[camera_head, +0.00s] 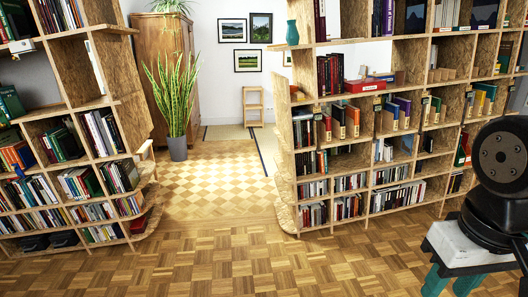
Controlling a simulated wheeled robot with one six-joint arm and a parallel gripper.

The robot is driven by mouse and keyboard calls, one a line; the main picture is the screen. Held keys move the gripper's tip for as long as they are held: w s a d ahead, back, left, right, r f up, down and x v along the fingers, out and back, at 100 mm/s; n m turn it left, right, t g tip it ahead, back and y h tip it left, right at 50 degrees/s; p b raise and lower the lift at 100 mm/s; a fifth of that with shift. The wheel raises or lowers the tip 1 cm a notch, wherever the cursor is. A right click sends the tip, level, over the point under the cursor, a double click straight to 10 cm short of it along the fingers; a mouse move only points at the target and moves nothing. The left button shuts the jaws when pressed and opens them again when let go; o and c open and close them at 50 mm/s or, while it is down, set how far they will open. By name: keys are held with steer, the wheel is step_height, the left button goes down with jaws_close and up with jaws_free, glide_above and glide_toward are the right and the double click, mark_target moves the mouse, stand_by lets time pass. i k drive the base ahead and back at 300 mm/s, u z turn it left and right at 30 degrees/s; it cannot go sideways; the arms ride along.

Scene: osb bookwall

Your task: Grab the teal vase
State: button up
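The teal vase (292,32) is small and stands upright on an upper shelf at the left end of the right-hand bookcase. It is apart from my gripper, far off to the upper left of it. My gripper (476,284) is at the bottom right, with a white body, a black wrist joint and teal fingers pointing down. The fingertips are cut off by the lower edge of the picture, so their opening is not clear. No object shows in the visible part of the gripper.
The right bookcase (297,190) and a left bookcase (77,105) flank a passage over clear parquet floor (215,255). A potted snake plant (178,148), a wooden wardrobe (150,45) and a small wooden stool (253,106) stand farther back.

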mark_target(292, 37)
steer(key=u, duration=0.2)
steer(key=i, duration=2)
steer(key=u, duration=0.25)
